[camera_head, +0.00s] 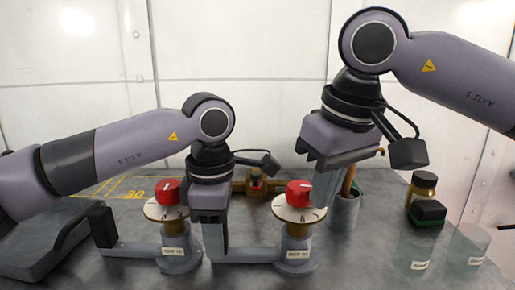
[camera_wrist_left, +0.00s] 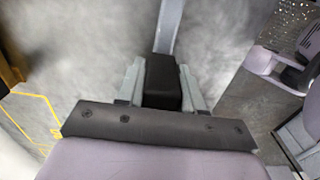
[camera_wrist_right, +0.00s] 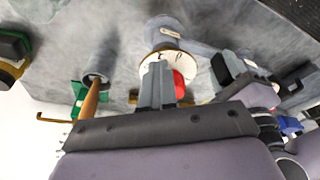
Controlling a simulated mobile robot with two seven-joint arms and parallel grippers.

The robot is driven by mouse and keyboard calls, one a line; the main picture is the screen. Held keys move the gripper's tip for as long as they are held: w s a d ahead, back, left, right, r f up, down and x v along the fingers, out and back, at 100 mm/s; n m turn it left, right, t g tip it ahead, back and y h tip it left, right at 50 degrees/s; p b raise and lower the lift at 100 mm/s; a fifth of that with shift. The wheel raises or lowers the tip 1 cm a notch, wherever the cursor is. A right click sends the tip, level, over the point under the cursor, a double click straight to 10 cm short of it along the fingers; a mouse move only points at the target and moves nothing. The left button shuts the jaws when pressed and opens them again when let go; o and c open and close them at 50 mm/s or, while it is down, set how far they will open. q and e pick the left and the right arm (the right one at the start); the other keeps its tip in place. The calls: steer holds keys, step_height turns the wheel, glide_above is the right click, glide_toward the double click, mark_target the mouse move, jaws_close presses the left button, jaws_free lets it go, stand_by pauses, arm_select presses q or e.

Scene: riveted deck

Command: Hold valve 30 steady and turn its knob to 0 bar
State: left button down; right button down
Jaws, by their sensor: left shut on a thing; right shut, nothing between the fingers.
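Two similar valves stand on the deck, the left valve (camera_head: 175,247) and the right valve (camera_head: 297,250). Each has a grey body with a label too small to read, a pale dial and a red knob. My left gripper (camera_head: 211,240) is shut on the black handle grip (camera_wrist_left: 161,82) of the right valve, whose grey bar (camera_wrist_left: 168,28) runs on from it. My right gripper (camera_head: 320,195) is shut and empty, its fingertips beside the right valve's red knob (camera_head: 299,194). In the right wrist view the closed fingers (camera_wrist_right: 158,75) partly cover the dial (camera_wrist_right: 172,54) and red knob (camera_wrist_right: 179,84); contact is unclear.
The left valve's black handle grip (camera_head: 102,225) stands free at left. Behind are a brass fitting (camera_head: 256,184) and a grey cup (camera_head: 344,211) with a wooden handle.

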steer(key=shift+s+a+r, duration=0.15)
steer(key=shift+s+a, duration=0.1)
steer(key=shift+a, duration=0.4)
steer(key=shift+s+a+r, duration=0.15)
steer(key=shift+a, duration=0.3)
steer(key=shift+s, duration=0.1)
steer(key=shift+s+d, duration=0.1)
steer(key=shift+s, duration=0.2)
steer(key=w+v, duration=0.1)
steer(key=v, duration=0.4)
steer(key=shift+a+r, duration=0.25)
steer(key=shift+r, duration=0.3)
